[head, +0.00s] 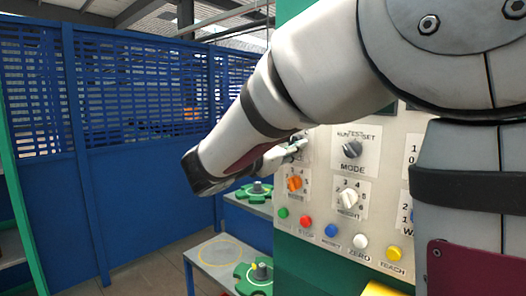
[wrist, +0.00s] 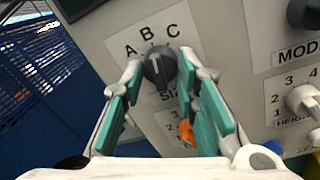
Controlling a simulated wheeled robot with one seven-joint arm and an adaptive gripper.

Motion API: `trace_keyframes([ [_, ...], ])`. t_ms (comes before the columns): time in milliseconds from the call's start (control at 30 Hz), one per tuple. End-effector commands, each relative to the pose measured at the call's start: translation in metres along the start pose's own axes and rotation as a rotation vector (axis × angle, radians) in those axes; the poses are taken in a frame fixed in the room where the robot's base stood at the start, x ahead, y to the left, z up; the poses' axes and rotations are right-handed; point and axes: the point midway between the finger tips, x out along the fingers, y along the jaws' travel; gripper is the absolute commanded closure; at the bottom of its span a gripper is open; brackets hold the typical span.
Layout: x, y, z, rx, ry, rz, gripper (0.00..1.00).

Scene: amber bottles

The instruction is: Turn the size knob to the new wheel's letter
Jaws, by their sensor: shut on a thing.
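The size knob (wrist: 159,68) is a dark round knob with a pale pointer line, on a light panel plate under the letters A, B and C. Its line points up, roughly toward B. My gripper (wrist: 158,82) has its teal-padded fingers on either side of the knob and is shut on it. In the head view my gripper (head: 289,150) reaches the panel's upper left and mostly hides this knob. Green toothed wheels rest on shelves at the left, one on the upper shelf (head: 255,189) and one on the lower (head: 254,277). I cannot read any letter on them.
The grey mode knob (head: 352,149) is right of the gripper. Below are an orange knob (head: 294,183), a white height knob (head: 348,198) and a row of coloured buttons, including a red one (head: 305,221). A blue partition (head: 140,180) stands left, with open floor before it.

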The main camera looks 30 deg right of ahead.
Motion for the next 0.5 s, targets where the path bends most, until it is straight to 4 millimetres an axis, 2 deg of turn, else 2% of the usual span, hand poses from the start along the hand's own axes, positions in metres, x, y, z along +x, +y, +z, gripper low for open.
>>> trace_keyframes([
  [500,0.0010,0.0006,-0.0049,0.418,-0.030,0.006,1.00],
])
